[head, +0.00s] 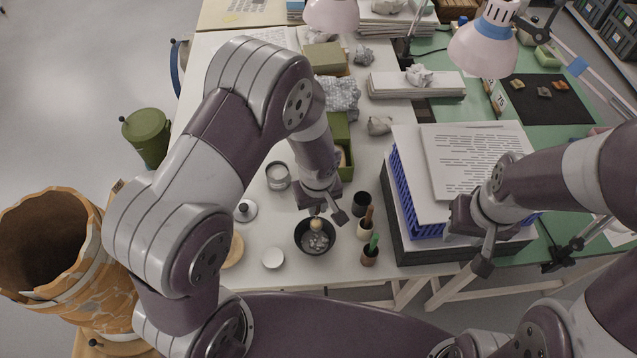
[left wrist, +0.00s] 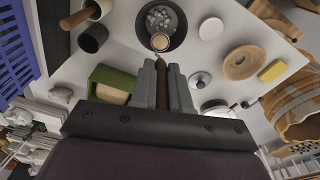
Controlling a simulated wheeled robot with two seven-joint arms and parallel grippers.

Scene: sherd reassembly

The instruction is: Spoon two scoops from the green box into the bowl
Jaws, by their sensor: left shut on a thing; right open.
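My left gripper (head: 325,211) is shut on the spoon, whose handle (left wrist: 161,67) runs between the fingers in the left wrist view. The round spoon head (left wrist: 160,42) looks beige and is over the near edge of the dark bowl (left wrist: 181,33); I cannot tell whether it carries a load. The bowl (head: 301,245) stands on the white table and holds pale grey lumps. The green box (head: 348,172) stands behind my left wrist, partly hidden; beige content (left wrist: 114,84) shows inside it in the left wrist view. My right gripper (head: 481,262) is open and empty, beside the blue crate stack.
A dark cup (head: 361,203) and tool holders (head: 368,257) stand right of the bowl. A round tin (head: 277,176), a knobbed lid (head: 245,210) and a white disc (head: 273,258) lie left of it. The paper-topped blue crate (head: 408,200) stands further right.

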